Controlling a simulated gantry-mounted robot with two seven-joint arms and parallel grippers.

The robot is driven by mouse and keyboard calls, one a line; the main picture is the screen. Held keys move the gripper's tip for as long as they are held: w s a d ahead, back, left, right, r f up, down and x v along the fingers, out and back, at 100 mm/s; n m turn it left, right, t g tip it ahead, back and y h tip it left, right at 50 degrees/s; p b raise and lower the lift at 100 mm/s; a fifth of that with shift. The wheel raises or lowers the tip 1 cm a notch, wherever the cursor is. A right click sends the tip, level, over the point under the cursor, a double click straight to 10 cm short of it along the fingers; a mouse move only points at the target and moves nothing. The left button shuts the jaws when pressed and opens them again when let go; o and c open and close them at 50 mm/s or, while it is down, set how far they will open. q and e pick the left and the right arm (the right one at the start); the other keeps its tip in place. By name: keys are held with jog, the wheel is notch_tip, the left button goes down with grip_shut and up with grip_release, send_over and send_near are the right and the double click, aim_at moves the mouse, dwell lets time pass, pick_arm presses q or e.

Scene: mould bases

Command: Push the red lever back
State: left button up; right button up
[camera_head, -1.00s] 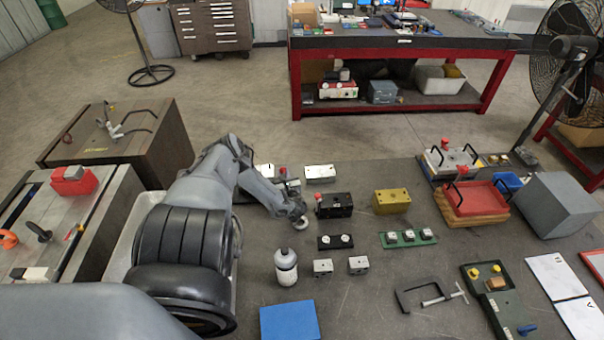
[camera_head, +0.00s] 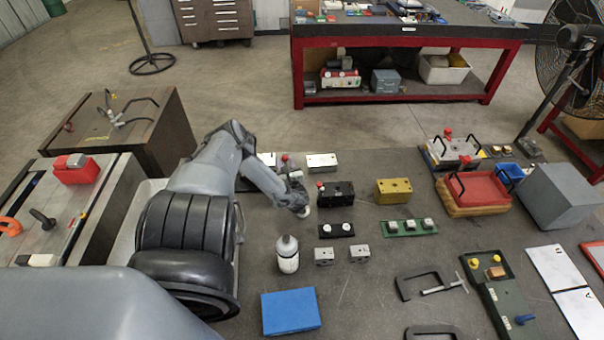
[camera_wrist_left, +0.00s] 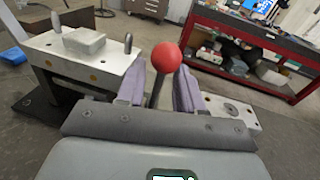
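The red lever has a round red ball knob (camera_wrist_left: 166,57) on a dark stem, seen close up in the left wrist view. My left gripper (camera_wrist_left: 160,82) has its two purple-grey fingers on either side of the stem, with visible gaps. The knob sits at about fingertip height. In the head view my left gripper (camera_head: 292,172) is at the back of the bench, between two white blocks, and largely hides the lever. My right gripper is not in view.
A black block with a red knob (camera_head: 338,194) and a yellow block (camera_head: 393,191) stand right of my left gripper. A bottle (camera_head: 287,254) and a blue block (camera_head: 291,311) are nearer. In the left wrist view, a pale metal block with pins (camera_wrist_left: 85,55) stands at left.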

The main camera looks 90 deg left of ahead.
pick_arm(q)
jog(key=b+v, duration=0.1)
jog(key=v, duration=0.8)
jog(key=shift+d+b, duration=0.3)
jog(key=shift+d, duration=0.1)
